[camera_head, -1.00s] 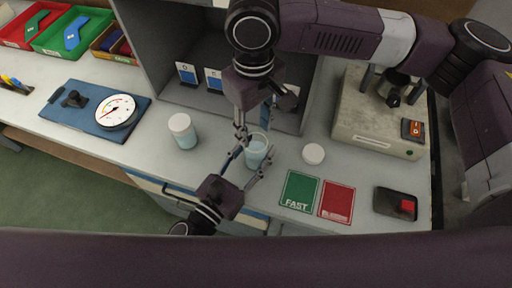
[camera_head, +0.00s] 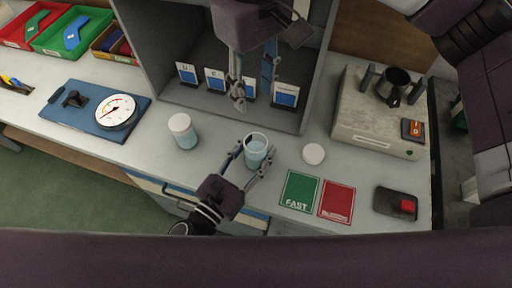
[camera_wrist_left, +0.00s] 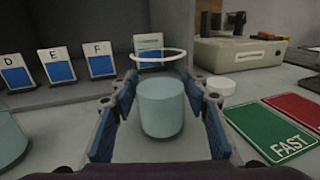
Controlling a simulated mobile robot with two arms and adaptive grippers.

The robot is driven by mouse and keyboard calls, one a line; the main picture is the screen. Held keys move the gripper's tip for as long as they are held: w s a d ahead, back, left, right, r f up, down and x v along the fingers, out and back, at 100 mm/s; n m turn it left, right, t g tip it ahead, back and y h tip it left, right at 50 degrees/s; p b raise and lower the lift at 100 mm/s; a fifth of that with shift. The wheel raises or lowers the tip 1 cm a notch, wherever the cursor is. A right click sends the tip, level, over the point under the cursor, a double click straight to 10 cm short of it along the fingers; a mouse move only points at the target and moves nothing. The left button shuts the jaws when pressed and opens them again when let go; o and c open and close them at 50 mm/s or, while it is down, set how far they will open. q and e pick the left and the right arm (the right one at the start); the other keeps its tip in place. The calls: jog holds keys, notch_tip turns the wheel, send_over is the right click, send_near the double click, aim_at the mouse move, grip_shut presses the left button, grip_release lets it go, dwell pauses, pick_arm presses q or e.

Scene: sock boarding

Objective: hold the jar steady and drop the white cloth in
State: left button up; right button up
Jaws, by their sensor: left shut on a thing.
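The open clear jar (camera_head: 256,151) with pale blue contents stands upright on the bench. My left gripper (camera_head: 252,162) is shut on it from the near side. In the left wrist view the jar (camera_wrist_left: 161,105) sits between the blue finger pads, its rim showing as a pale ring. My right gripper (camera_head: 253,98) is above and behind the jar, in front of the grey cabinet, with its fingers apart and nothing visible between them. I cannot make out a white cloth in either view, and the jar's inside is too small to tell whether cloth is in it.
A white lid (camera_head: 313,154) lies right of the jar. A second, lidded jar (camera_head: 183,131) stands to the left. Green (camera_head: 300,190) and red (camera_head: 337,202) cards lie at front right. A beige machine (camera_head: 378,118) stands at right. Several labelled cards line the grey cabinet (camera_head: 165,45).

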pick_arm(q)
jog(key=o, duration=1.4)
jog(key=shift+c, duration=0.2)
jog(key=shift+s, duration=0.1)
jog(key=v, duration=1.1)
jog(key=shift+s+a, duration=0.25)
jog(key=shift+s, duration=0.1)
